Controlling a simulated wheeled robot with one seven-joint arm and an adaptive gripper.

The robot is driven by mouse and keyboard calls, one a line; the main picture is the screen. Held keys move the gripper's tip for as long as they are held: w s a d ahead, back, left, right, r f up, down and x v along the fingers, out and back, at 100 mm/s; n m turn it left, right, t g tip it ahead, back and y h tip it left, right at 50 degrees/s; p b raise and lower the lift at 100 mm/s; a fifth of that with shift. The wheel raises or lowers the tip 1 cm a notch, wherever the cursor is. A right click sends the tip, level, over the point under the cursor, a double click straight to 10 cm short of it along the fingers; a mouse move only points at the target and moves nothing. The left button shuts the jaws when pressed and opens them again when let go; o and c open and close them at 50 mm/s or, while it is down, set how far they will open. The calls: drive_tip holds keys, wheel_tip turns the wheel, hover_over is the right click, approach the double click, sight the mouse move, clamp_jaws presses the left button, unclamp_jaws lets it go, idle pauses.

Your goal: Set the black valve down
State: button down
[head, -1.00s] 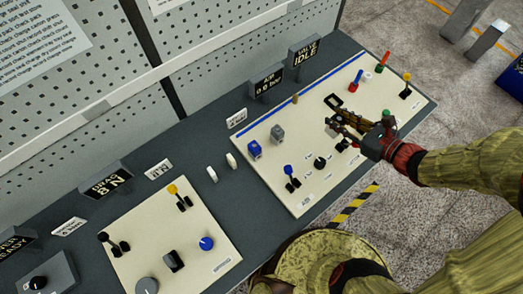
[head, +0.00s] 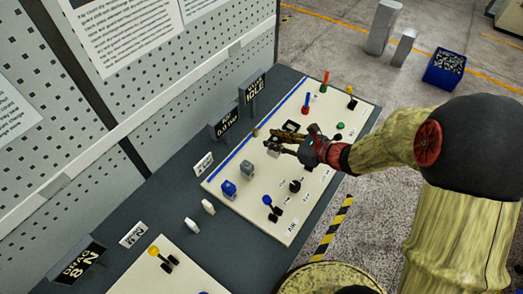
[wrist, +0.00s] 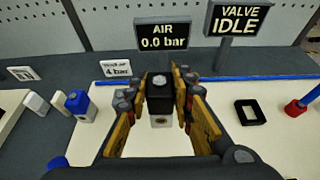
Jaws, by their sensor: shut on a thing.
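The black valve (wrist: 160,92) has a dark top and a pale lower body and stands upright between my fingers in the wrist view. My gripper (wrist: 160,100) is shut on it. In the head view my gripper (head: 272,147) is over the cream panel (head: 225,180), between the grey valve (head: 246,168) and the black square frame (head: 291,126). The frame (wrist: 249,112) is empty, to the right of the fingers in the wrist view. I cannot tell whether the valve's base touches the panel.
A blue valve (head: 229,188) stands beside the grey one. A brass peg (head: 255,132) stands by the panel's blue strip. Signs (head: 224,127) reading air 0.0 bar and valve idle (head: 252,90) stand behind.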

drive_tip(key=shift+w+a+f+b, duration=0.5)
drive_tip(key=shift+w+f, duration=0.35)
drive_tip(key=shift+f, duration=0.7)
drive_tip(key=shift+w+a+f+b, duration=0.4)
drive_tip(key=shift+w+a+f, duration=0.35)
drive_tip(key=shift+f, duration=0.85)
drive_tip(key=shift+w+a+f+b, duration=0.45)
drive_tip(key=shift+w+f, duration=0.5)
drive_tip(key=shift+f, duration=0.6)
drive_tip(key=shift+f, duration=0.1)
drive_tip(key=c, duration=1.5)
unclamp_jaws()
drive_tip(key=shift+c, duration=0.2)
